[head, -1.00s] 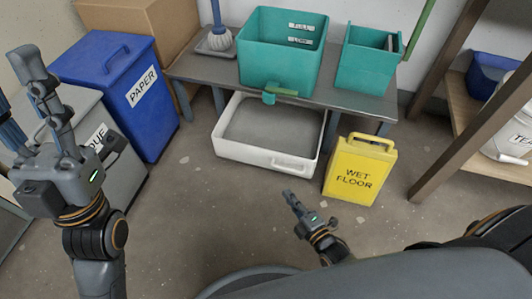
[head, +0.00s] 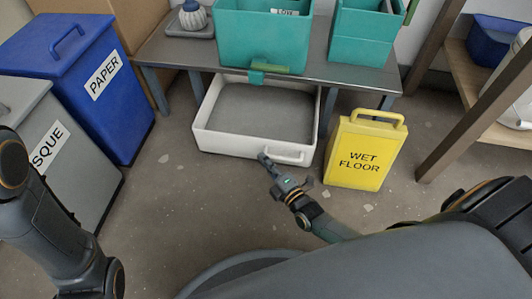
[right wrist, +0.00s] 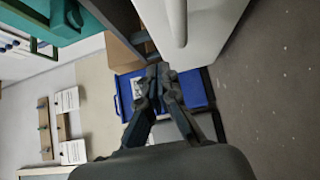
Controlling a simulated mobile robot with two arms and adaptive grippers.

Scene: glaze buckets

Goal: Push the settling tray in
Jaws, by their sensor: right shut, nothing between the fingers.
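The settling tray (head: 205,139) is a white, open-topped drawer with a grey bed inside. It sticks out from under the grey bench (head: 155,55), with a white bar handle on its front face. Its white front also shows at the top of the right wrist view (right wrist: 206,22). My right gripper (head: 263,158) is shut and empty, just in front of the tray's front face, left of the handle. Whether it touches the tray I cannot tell. The right wrist view shows its closed fingers (right wrist: 158,72). My left arm is at the lower left of the head view; its gripper is out of frame.
A yellow wet floor sign (head: 358,155) stands close to the tray's right side. A blue paper bin (head: 125,115) and a grey bin (head: 75,165) stand at left. Teal buckets (head: 262,45) sit on the bench. The floor before the tray is clear.

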